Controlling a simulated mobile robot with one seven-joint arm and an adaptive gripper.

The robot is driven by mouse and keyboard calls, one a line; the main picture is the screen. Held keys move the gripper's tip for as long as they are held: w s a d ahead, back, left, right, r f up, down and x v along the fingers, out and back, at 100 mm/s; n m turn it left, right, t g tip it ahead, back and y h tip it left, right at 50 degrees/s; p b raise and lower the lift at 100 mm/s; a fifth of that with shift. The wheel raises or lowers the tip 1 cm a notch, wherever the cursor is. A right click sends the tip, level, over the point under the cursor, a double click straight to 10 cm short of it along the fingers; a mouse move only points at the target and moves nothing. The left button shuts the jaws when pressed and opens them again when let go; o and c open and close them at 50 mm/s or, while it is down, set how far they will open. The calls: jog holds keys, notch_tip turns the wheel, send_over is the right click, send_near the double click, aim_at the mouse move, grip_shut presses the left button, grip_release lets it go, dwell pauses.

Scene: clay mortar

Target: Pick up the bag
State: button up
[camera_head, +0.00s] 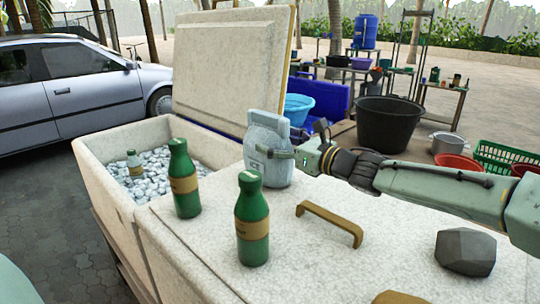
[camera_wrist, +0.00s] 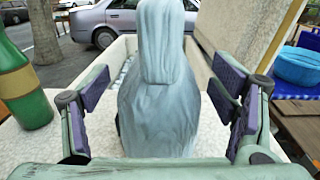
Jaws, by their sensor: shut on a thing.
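The bag (camera_head: 268,140) is pale blue-grey with a narrow upright top and a wider body. It is upright on or just above the white cooler's top, beside the ice compartment; I cannot tell whether its base touches. It fills the middle of the wrist view (camera_wrist: 160,105). My gripper (camera_head: 270,154) reaches it from the right and is shut on its body. In the wrist view its purple-padded fingers (camera_wrist: 160,92) stand on either side of the bag. The bag's lower part is hidden there by my gripper.
Two green bottles (camera_head: 184,180) (camera_head: 252,222) stand left and front of the bag. The cooler (camera_head: 190,235) has an open lid (camera_head: 232,68) behind, a brass handle (camera_head: 331,222) and a grey stone (camera_head: 466,251) on top. A small bottle (camera_head: 134,162) sits in the ice (camera_head: 150,182).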

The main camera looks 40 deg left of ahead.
jog(key=c, duration=0.8)
jog(key=shift+r, duration=0.1)
jog(key=shift+c, duration=0.4)
